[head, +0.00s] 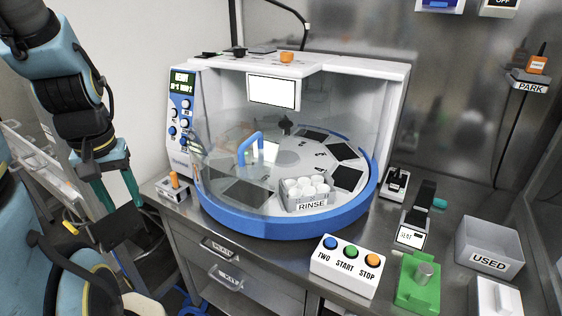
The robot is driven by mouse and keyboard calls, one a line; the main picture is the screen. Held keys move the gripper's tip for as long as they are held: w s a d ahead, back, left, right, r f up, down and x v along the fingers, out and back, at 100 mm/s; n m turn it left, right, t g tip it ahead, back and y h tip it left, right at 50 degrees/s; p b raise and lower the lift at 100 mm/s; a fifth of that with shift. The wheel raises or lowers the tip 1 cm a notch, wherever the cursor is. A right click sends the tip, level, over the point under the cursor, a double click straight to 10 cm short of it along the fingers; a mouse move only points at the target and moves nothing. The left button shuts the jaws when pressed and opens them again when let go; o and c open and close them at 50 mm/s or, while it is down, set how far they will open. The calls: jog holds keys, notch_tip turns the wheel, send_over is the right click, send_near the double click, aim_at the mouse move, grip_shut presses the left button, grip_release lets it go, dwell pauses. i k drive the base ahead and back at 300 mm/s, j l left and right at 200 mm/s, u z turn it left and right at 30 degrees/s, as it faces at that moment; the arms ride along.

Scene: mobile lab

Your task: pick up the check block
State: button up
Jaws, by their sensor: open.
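No thing in the head view carries a readable "check" label. A green block (417,292) with a grey metal knob on top sits at the front right of the steel counter; I cannot tell whether it is the check block. My gripper (116,191) hangs at the left with its two teal fingers pointing down and apart, empty. It is left of the counter and far from the green block.
A round machine (290,226) with a blue rim and clear cover fills the middle, holding a RINSE basket (307,201). A button box (345,270) stands in front. A USED bin (488,250) is right. A small switch box (172,192) sits at the counter's left corner.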

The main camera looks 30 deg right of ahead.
aim_at(418, 288)
jog(key=k+l+u, duration=0.1)
jog(key=u, duration=0.35)
jog(key=k+l+u, duration=0.15)
jog(key=k+u, duration=0.5)
jog(key=k, duration=0.2)
jog(key=k+u, duration=0.1)
jog(key=k, duration=1.25)
